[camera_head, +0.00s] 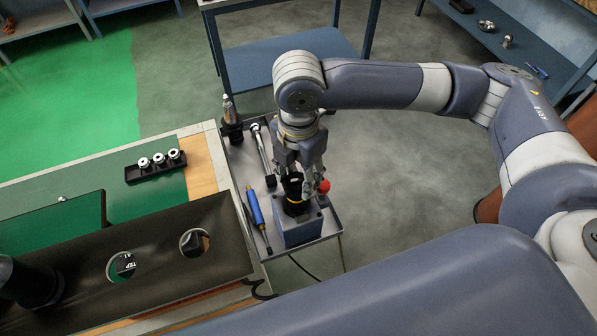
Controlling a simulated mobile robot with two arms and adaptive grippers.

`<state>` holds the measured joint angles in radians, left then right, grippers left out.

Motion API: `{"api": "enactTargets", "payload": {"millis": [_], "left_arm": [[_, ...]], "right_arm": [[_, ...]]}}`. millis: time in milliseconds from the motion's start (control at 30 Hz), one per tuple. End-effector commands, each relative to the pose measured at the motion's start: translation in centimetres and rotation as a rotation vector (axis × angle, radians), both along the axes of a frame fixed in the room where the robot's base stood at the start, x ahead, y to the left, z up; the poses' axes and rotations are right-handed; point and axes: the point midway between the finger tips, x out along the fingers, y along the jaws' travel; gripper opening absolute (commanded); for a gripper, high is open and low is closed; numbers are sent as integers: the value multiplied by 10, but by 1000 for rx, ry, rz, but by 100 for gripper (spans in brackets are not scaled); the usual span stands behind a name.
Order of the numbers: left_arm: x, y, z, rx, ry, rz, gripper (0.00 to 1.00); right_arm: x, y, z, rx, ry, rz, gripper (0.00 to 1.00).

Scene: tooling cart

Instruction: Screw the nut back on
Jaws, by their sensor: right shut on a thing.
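My right gripper (302,186) reaches down from above over the tooling cart. Its fingers are shut on a dark ring-shaped piece, which looks like the nut (292,183), at the top of a black holder with a yellow band (296,205). The holder stands upright in a blue-grey block fixture (298,232) on the cart. The fingers partly hide the nut, and I cannot tell whether its thread is engaged. A red ball knob (324,186) shows just right of the fingers. My left gripper is not in view.
On the cart tray (333,215) lie a blue-handled tool (256,210) and a ratchet-like wrench (262,152); a tool holder (230,112) stands at the back. A black rack with several silver pieces (156,166) sits on the bench to the left.

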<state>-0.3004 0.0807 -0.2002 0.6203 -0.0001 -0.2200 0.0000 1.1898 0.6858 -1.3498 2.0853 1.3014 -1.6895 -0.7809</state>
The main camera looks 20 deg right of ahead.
Motion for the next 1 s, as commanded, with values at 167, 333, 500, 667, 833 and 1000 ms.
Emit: {"api": "enactTargets", "payload": {"millis": [167,333,500,667,833,1000], "left_arm": [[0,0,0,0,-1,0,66],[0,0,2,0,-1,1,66],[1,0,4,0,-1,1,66],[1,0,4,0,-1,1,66],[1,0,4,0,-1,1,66],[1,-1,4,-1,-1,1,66]], "right_arm": [[0,0,0,0,0,0,10],[0,0,-2,0,0,0,10],[0,0,-5,0,0,0,10],[0,0,-7,0,0,1,10],[0,0,-8,0,0,1,10],[0,0,-8,1,-1,0,10]]}}
